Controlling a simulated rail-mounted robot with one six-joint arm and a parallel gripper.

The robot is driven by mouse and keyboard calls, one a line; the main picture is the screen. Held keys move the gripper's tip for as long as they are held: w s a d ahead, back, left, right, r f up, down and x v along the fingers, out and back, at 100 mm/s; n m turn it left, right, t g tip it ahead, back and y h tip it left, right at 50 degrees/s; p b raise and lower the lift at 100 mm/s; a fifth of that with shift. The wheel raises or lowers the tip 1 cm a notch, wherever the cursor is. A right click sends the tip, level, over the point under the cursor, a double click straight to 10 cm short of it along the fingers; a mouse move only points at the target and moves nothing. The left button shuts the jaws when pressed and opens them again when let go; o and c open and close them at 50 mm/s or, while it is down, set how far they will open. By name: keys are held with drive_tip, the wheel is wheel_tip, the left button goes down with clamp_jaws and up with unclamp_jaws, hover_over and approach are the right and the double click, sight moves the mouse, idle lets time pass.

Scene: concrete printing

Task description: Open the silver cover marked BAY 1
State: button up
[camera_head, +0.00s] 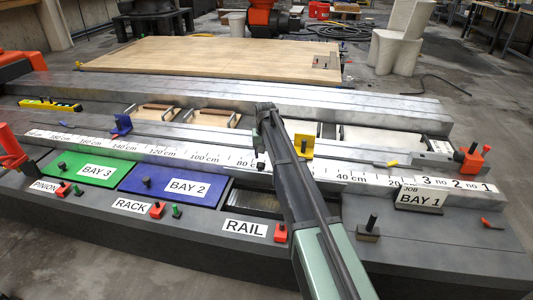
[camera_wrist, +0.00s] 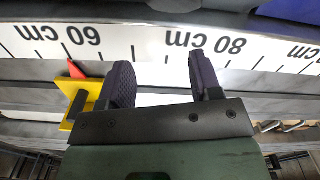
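No silver cover marked BAY 1 can be clearly made out. A small block with a plate reading JOB BAY 1 (camera_head: 418,198) stands at the right of the bench. Right of the blue BAY 2 cover (camera_head: 180,184), a dark-edged recess with a shiny silver surface (camera_head: 262,201) shows above the RAIL label; my arm hides its right part, and I cannot tell whether that surface is a cover. My gripper (camera_wrist: 163,80) is open, with nothing between its fingers, over the scale between the 60 and 80 cm marks.
A green BAY 3 cover (camera_head: 92,168) lies at the left. A yellow stop (camera_head: 303,146) stands near my arm; it also shows beside a finger in the wrist view (camera_wrist: 72,105). Small red and green knobs line the front edge. A dark post (camera_head: 370,226) stands right of my arm.

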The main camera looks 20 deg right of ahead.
wheel_tip(320, 180, up, 11)
drive_tip(key=p, duration=1)
drive_tip(key=shift+p, duration=0.4)
drive_tip(key=shift+f, duration=0.15)
